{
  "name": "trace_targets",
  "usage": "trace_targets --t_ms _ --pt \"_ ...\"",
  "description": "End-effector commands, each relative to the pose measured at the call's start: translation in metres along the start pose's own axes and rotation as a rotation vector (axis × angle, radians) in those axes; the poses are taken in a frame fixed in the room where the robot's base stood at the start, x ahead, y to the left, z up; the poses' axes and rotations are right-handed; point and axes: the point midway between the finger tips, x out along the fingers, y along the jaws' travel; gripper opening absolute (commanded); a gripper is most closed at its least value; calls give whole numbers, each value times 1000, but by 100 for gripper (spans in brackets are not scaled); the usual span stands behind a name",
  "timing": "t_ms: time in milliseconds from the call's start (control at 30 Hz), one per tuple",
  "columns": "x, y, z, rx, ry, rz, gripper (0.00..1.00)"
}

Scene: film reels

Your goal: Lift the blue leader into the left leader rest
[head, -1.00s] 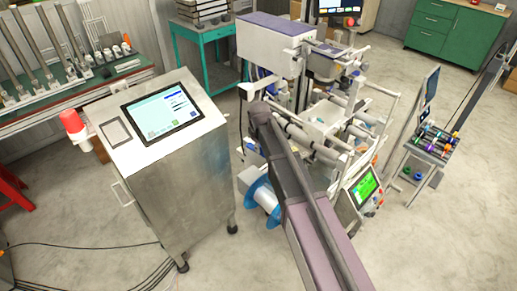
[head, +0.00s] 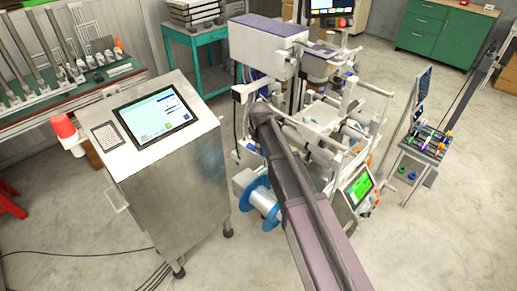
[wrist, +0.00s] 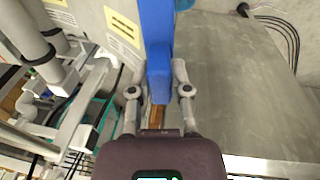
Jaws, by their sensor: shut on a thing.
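The blue leader (wrist: 158,45) is a long flat blue piece running up from between the fingers in the wrist view. My gripper (wrist: 158,72) is shut on it, with one finger on each side. My own arm crosses the middle of the head view and hides the gripper and leader there. I cannot make out the left leader rest. The white machine with rollers (head: 325,130) stands beyond my arm in the head view.
A steel cabinet with a screen (head: 165,165) stands to the left. A reel with blue flanges (head: 264,201) sits beside my arm. A green control panel (head: 357,190) is on its right. A small rack (head: 425,145) stands farther right. Open floor lies between.

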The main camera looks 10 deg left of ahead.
Motion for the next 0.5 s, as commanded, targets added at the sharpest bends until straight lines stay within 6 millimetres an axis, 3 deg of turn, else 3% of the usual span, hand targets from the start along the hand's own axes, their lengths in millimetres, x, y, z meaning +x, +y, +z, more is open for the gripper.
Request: trace_targets --t_ms 500 --pt "4 8 1 0 0 0 0"
